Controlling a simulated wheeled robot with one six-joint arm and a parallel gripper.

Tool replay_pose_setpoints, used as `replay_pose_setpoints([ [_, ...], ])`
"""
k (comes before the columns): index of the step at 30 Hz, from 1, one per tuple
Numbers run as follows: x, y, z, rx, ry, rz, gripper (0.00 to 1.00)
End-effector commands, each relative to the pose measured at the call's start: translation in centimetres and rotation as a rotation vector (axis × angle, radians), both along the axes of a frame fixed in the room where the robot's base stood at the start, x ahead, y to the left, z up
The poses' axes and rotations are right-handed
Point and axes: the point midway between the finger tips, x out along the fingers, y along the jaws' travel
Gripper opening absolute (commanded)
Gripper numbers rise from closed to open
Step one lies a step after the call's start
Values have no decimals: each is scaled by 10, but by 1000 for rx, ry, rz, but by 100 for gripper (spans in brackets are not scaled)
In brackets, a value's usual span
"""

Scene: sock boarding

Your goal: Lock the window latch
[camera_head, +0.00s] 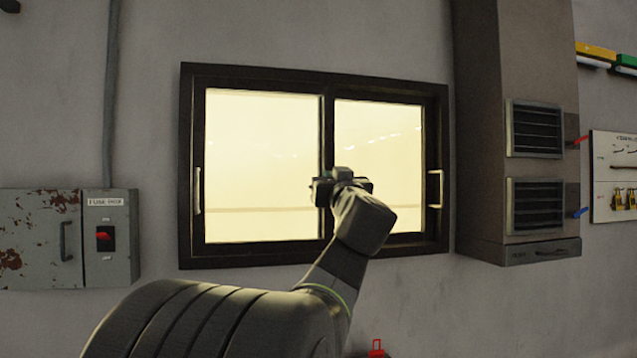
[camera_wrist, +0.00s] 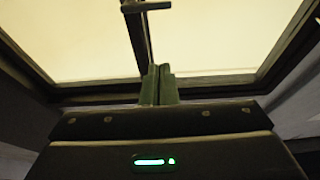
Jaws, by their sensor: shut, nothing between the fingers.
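The window (camera_head: 250,78) has a dark frame and two bright panes that meet at a dark middle stile (camera_head: 328,130). In the wrist view the stile (camera_wrist: 138,42) runs up from behind my gripper. A small dark bar (camera_wrist: 150,6), which looks like the latch, sticks out across the stile at the top edge of that view. My gripper (camera_wrist: 158,70) is shut and empty, with its fingertips below this bar and apart from it in the picture. In the head view my gripper (camera_head: 342,182) is in front of the stile and its fingertips are hidden; the latch cannot be made out there.
Light pull handles are on the left sash (camera_head: 197,190) and right sash (camera_head: 436,188). A fuse box (camera_head: 108,215) is on the wall at left. A column with vents (camera_head: 515,130) stands right of the window. A board with padlocks (camera_head: 615,165) hangs far right.

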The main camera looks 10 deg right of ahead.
Motion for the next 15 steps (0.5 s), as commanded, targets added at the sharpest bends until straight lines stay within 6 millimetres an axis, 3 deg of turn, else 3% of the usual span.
replay_pose_setpoints([
  [5, 14, 1, 6, 0, 0, 3, 0],
  [15, 78, 3, 29, 0, 1, 2, 0],
])
